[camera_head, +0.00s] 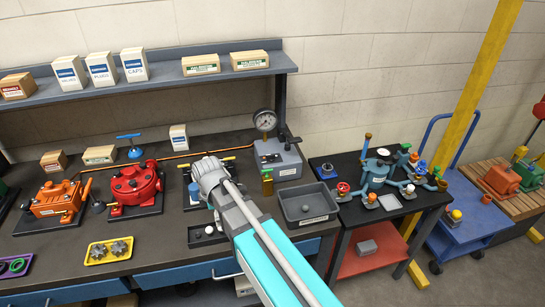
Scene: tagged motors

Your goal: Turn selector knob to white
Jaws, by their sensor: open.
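A grey box with a pressure gauge (278,158) stands on the dark workbench, right of my gripper. A small black control (269,158) shows on its front. It may be the selector knob, but it is too small to tell, and I cannot make out a white mark or its setting. My gripper (208,172) is seen from behind, over the bench left of the grey box and apart from it. It is open, with its fingertips largely hidden by its own body. My arm hides part of the bench and the unit below the gripper.
A red pump (133,185) and an orange motor (57,201) stand left of my gripper. A grey bin (307,205) sits right of my arm. A yellow tray (108,251) is near the front edge. A blue valve assembly (378,175) stands on the right table.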

